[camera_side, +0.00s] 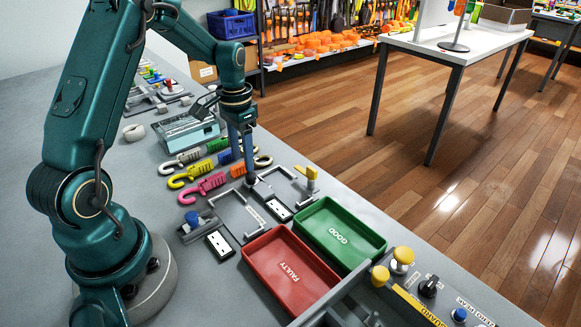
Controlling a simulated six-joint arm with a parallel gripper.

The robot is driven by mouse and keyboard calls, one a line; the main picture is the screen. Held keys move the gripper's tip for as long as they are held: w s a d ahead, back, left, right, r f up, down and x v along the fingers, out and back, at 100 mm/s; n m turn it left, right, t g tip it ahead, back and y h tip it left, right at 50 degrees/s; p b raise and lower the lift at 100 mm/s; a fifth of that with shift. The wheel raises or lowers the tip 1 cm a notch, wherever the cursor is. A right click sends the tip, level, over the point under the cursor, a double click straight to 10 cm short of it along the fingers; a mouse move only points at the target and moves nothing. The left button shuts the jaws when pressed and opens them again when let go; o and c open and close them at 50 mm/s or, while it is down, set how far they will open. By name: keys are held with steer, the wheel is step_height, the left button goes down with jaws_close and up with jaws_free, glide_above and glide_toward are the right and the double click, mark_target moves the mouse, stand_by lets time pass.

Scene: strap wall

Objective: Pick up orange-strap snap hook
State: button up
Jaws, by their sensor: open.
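Several snap hooks with coloured straps lie in slanting rows on the grey bench. An orange strap (237,170) lies in the nearest row, in line with a pink hook (203,187) at its left. My gripper partly covers the orange strap's right end, so I cannot tell how its parts join there. A yellow hook (188,174) and a white hook (180,161) with a green strap (217,145) lie behind. My gripper (249,180) points down at the right end of the orange strap, open, with nothing seen between its fingers. Whether it touches the strap is unclear.
A red FAULTY tray (262,249) and a green GOOD tray (318,216) sit in front, both empty. A fixture with a yellow-topped clamp (311,178) stands right of my gripper. A pale teal box (188,131) stands behind the hooks.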

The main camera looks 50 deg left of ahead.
steer(key=shift+f, duration=0.7)
jaws_close()
